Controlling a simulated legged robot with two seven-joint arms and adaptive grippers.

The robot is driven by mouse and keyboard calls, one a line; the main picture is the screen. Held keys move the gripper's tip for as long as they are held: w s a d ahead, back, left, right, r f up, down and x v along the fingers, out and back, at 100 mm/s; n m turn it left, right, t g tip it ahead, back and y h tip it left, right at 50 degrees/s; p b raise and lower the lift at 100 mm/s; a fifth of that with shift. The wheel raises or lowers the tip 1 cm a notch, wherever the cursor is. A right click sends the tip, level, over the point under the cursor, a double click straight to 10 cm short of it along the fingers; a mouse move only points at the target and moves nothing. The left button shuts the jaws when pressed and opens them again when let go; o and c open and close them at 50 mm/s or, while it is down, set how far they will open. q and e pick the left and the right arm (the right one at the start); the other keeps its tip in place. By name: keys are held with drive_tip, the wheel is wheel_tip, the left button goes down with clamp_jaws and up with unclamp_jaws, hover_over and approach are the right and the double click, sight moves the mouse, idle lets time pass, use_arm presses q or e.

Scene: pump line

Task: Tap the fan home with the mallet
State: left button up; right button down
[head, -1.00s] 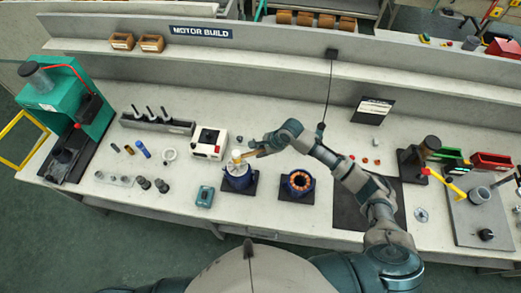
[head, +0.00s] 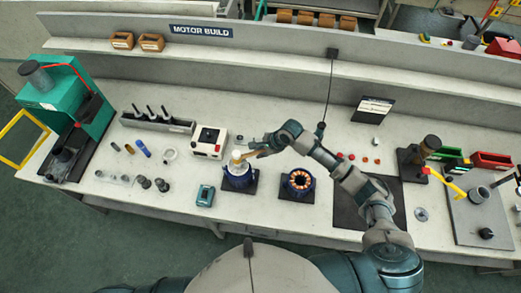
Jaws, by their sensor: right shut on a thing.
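My right gripper (head: 266,146) is shut on the mallet, whose light wooden handle (head: 250,154) points left. The mallet's pale head (head: 237,156) is right over the blue motor housing (head: 238,177), at the white round part on its top. That white part (head: 237,168) looks like the fan; it is small and partly covered by the mallet head. I cannot tell whether the mallet touches it. The housing stands on a dark pad. My left gripper is not in view.
A second blue motor with copper windings (head: 299,182) stands on a dark pad to the right. A white control box (head: 209,141) is behind left, and a teal meter (head: 205,195) is in front left. A green press (head: 65,100) stands at the far left. The bench front is mostly clear.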

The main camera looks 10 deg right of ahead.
drive_tip(key=shift+r, duration=3)
